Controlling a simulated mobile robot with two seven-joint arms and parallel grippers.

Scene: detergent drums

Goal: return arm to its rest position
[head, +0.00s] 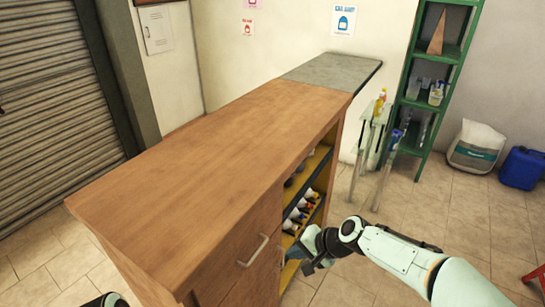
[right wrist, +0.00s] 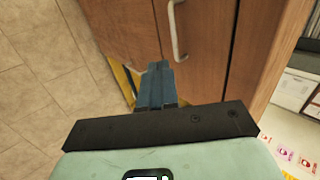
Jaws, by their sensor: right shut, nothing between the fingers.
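My right arm comes in from the lower right in the head view. Its gripper (head: 307,266) is low beside the open shelf side of a wooden counter. In the right wrist view the gripper's blue fingers (right wrist: 156,70) are together with nothing between them, in front of the counter's wooden front (right wrist: 205,55). I cannot tell whether they touch it. My left gripper does not show; only a small part of my own body is at the bottom left of the head view.
The counter (head: 200,140) has a bare top. Its front has a metal handle (head: 253,250) and a yellow-lined shelf with several bottles (head: 305,203). A green rack (head: 425,115), a white sack (head: 476,146) and a blue canister (head: 522,168) stand behind.

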